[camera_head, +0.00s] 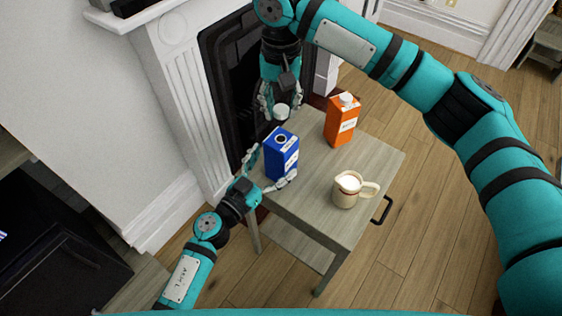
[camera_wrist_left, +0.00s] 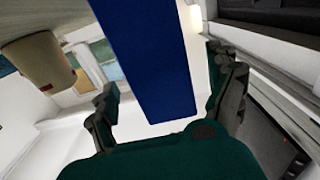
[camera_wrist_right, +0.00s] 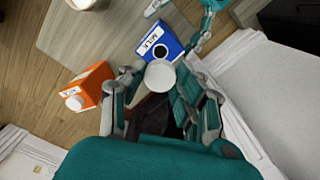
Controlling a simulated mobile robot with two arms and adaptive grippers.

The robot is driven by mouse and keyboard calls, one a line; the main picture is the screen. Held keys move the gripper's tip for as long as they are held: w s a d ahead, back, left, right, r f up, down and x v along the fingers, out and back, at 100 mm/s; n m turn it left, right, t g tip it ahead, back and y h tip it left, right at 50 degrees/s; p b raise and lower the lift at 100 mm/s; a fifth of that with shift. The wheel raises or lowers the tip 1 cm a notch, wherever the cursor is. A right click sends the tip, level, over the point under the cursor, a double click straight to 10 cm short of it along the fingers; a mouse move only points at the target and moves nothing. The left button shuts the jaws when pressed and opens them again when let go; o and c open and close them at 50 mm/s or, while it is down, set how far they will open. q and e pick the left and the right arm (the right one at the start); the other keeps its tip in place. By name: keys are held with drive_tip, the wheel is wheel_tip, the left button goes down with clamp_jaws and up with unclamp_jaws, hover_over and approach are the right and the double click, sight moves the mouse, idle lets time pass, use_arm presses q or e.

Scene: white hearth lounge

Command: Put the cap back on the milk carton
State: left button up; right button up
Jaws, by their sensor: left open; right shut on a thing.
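The blue milk carton (camera_head: 281,160) stands upright on the small table (camera_head: 310,195), with a dark open spout on its top. It shows in the left wrist view (camera_wrist_left: 150,60) and in the right wrist view (camera_wrist_right: 159,42). My left gripper (camera_head: 268,170) is open, its fingers on either side of the carton. My right gripper (camera_head: 281,108) is shut on the white cap (camera_wrist_right: 160,75) and holds it above and behind the carton, apart from the spout. The cap also shows in the head view (camera_head: 281,111).
An orange carton (camera_head: 341,120) with a white cap stands at the back right of the table. A cream jug (camera_head: 349,188) with a handle stands near the right edge. The white fireplace (camera_head: 180,90) rises close behind the table.

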use_arm(q)
drive_tip(key=shift+x, duration=1.85)
drive_tip(key=c, duration=1.7)
drive_tip(key=shift+c, duration=0.3)
use_arm(e)
hover_over(281, 140)
drive_tip(key=shift+f, duration=2.45)
drive_tip(key=shift+w+f, duration=0.1)
drive_tip(key=shift+f, duration=0.8)
drive_tip(key=shift+f, duration=0.55)
